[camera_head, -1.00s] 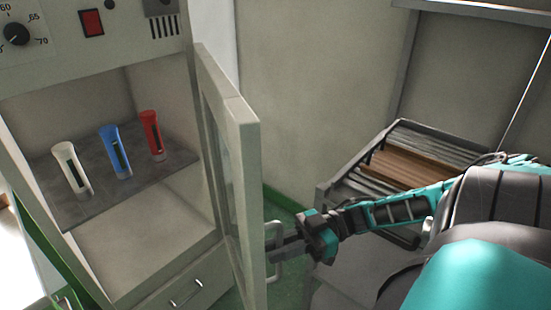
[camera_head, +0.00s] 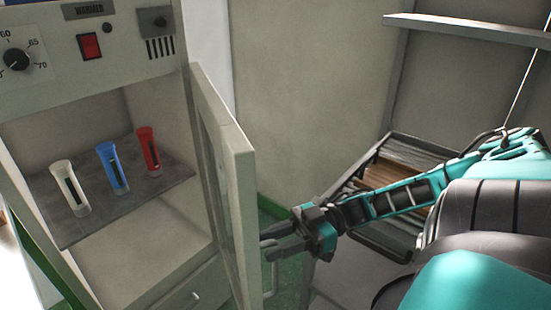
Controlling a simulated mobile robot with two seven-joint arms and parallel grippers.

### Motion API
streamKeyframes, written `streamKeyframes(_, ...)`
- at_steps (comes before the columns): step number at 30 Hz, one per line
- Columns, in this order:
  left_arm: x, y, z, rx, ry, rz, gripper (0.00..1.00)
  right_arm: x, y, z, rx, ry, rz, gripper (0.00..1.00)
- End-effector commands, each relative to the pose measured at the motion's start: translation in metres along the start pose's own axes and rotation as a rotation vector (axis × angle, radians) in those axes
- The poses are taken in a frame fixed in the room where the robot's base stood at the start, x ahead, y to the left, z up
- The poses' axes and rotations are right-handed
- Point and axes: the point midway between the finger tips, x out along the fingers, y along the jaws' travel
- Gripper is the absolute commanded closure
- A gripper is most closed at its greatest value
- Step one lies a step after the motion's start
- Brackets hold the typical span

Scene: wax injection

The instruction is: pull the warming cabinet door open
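The warming cabinet (camera_head: 110,97) stands at the left, its pale door (camera_head: 240,190) swung well open toward me. The door's free edge faces me, and its window panel shows at a steep slant. A light bar handle (camera_head: 273,278) sits low on the door's outer face. My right gripper (camera_head: 268,243) is at this handle, its dark fingers lying across the upper part and hiding it. Whether the fingers are closed around the bar or spread beside it is not clear. My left gripper is out of view.
Inside the cabinet, a white tube (camera_head: 70,188), a blue tube (camera_head: 112,168) and a red tube (camera_head: 148,152) stand on a grey shelf (camera_head: 95,217). A metal rack (camera_head: 405,152) stands at the right beneath my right arm. Green floor shows between door and rack.

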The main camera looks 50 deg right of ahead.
Motion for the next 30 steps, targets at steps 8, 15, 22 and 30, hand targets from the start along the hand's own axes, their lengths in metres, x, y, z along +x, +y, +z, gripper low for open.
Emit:
streamKeyframes(8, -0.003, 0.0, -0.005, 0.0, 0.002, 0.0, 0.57, -0.002, -0.001, -0.036, 0.002, -0.007, -0.006, 0.66)
streamKeyframes(15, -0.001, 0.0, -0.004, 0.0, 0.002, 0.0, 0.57, 0.002, -0.002, -0.056, 0.003, 0.0, -0.016, 0.66)
streamKeyframes(22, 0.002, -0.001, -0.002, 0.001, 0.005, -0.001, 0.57, 0.001, -0.001, -0.074, 0.001, -0.005, -0.006, 0.66)
streamKeyframes(30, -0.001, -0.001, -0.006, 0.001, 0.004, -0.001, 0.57, 0.001, 0.0, -0.113, -0.003, -0.002, -0.003, 0.66)
